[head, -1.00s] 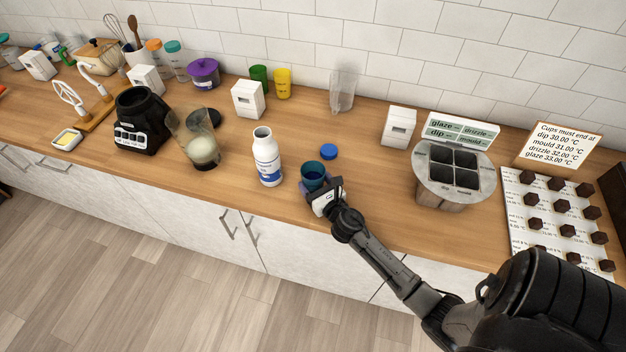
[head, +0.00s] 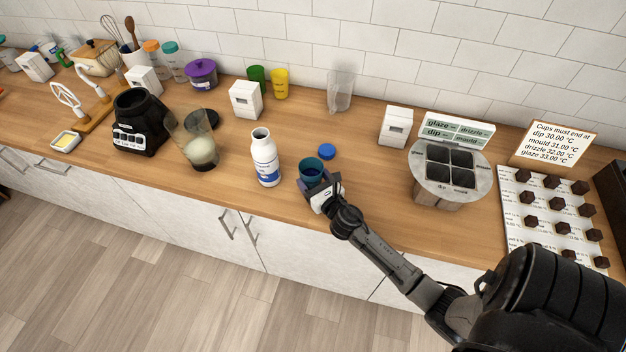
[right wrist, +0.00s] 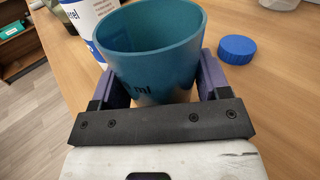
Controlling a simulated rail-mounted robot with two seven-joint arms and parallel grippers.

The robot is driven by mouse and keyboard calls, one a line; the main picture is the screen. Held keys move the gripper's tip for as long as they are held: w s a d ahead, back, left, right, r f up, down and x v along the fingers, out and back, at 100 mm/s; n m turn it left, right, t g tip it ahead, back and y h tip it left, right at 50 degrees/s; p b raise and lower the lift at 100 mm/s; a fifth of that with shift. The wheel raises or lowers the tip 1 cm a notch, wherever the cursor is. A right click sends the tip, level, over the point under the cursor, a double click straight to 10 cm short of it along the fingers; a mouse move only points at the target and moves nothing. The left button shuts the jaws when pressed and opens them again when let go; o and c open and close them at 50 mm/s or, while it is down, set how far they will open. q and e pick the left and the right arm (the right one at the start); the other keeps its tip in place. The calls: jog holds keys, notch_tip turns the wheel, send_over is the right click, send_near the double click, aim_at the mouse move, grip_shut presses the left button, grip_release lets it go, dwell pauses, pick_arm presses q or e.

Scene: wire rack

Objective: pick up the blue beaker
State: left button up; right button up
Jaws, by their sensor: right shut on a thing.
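The blue beaker (head: 311,170) is a teal-blue open cup near the counter's front edge. My right gripper (head: 318,186) is shut on it, coming from the front. In the right wrist view the beaker (right wrist: 153,52) stands between the two purple finger pads (right wrist: 160,88), one on each side, and looks empty inside as far as I can see. I cannot tell whether its base is touching the counter. My left gripper does not show.
A white bottle (head: 265,160) stands close left of the beaker. A blue cap (head: 327,152) lies just behind it. A clear glass (head: 340,90) is at the back. A round four-part holder (head: 482,177) stands to the right. The counter (head: 370,180) between is clear.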

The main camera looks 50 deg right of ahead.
notch_tip(320, 180, up, 2)
jog(key=shift+r+p, duration=0.1)
jog(key=shift+p, duration=0.35)
jog(key=shift+s+d+r, duration=0.1)
jog(key=shift+s+r, duration=0.1)
jog(key=shift+r, duration=0.1)
jog(key=s+d+r+p, duration=0.2)
jog(key=s+r, duration=0.4)
jog(key=s, duration=0.4)
jog(key=shift+s+d+r, duration=0.2)
jog(key=shift+s+d, duration=0.05)
jog(key=shift+d, duration=0.4)
jog(key=shift+s, duration=0.1)
